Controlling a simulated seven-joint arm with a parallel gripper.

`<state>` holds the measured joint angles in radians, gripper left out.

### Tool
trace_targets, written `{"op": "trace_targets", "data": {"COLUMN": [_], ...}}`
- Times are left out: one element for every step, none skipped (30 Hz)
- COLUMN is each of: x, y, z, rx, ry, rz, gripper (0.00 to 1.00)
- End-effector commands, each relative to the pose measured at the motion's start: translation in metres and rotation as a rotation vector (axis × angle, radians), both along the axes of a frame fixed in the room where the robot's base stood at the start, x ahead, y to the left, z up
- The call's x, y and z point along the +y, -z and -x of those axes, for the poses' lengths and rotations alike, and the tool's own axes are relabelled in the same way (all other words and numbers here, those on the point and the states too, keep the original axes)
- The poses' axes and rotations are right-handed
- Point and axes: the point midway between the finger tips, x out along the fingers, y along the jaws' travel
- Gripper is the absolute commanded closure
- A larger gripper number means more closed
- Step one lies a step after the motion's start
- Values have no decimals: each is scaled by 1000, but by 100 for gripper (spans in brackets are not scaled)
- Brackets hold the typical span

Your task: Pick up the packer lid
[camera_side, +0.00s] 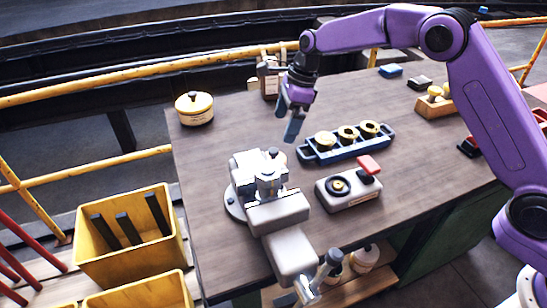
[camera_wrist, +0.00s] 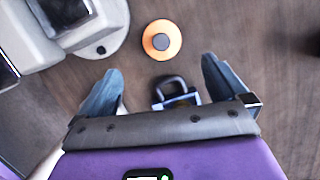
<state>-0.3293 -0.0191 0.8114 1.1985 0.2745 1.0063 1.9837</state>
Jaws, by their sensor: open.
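I cannot tell for certain which lid is the packer lid. My gripper (camera_side: 292,122) is open and empty above the bench, pointing down. In the wrist view, the orange piece is ahead of my fingertips (camera_wrist: 165,82), apart from both fingers.
A grey vise (camera_side: 278,215) stands close to the orange piece. A blue tray (camera_side: 347,149) holds several brass rings; its handle (camera_wrist: 170,84) shows between my fingers. A grey box (camera_side: 348,192) with a black ring stands in front. The bench's back left is mostly clear.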

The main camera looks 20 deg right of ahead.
Motion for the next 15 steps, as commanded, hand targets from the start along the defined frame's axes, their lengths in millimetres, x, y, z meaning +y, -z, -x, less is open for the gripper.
{"op": "trace_targets", "data": {"x": [3,4,6,7,8,10,10,11,12,13,13,13,14,14,15], "y": [11,16,23,27,32,37,39,42,45,47,48,49,50,52,56], "z": [0,0,-1,-1,-1,-2,-2,-2,-2,-2,-2,-3,-3,-3,-3], "rx": [3,4,3,3,3,2,2,2,1,1,-1,-1,-1,-1,1], "ry": [-2,-2,-2,-2,-2,-1,-2,-2,-2,-2,-2,-2,-2,-2,-2], "rz": [1,1,1,1,1,2,1,1,1,1,0,0,0,0,1], "gripper": [0,0,0,0,0,0,0,0,0,0,0,0,0,0,0]}}
